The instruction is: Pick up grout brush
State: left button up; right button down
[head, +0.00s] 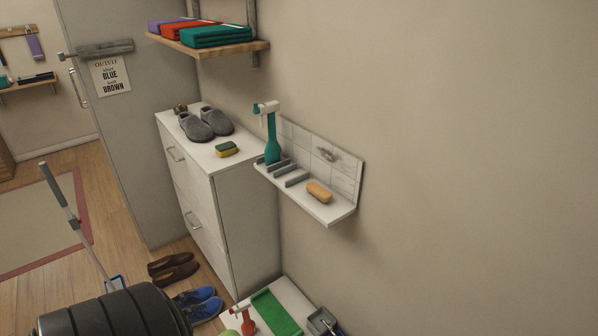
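A small oblong tan item that looks like a brush (319,192) lies on the white wall shelf (331,214), towards its right front end. Its bristles cannot be made out, so I cannot be certain it is the grout brush. Grey bars (283,171) stand on the shelf to its left. A tiled panel (345,180) with a dark smudge rises behind it. Neither of my grippers is in view. A black ribbed rounded part, likely mine, fills the lower left.
Space in front of the shelf is open.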

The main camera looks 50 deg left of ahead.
aim_at(316, 189)
jog(key=j+u, duration=0.2)
jog(key=u, duration=1.1)
jog(key=i+j, duration=0.1)
jog(key=j, duration=0.3)
jog(key=i+j, duration=0.1)
jog(key=j, duration=0.25)
jog(key=i+j, duration=0.1)
jog(key=j, duration=0.3)
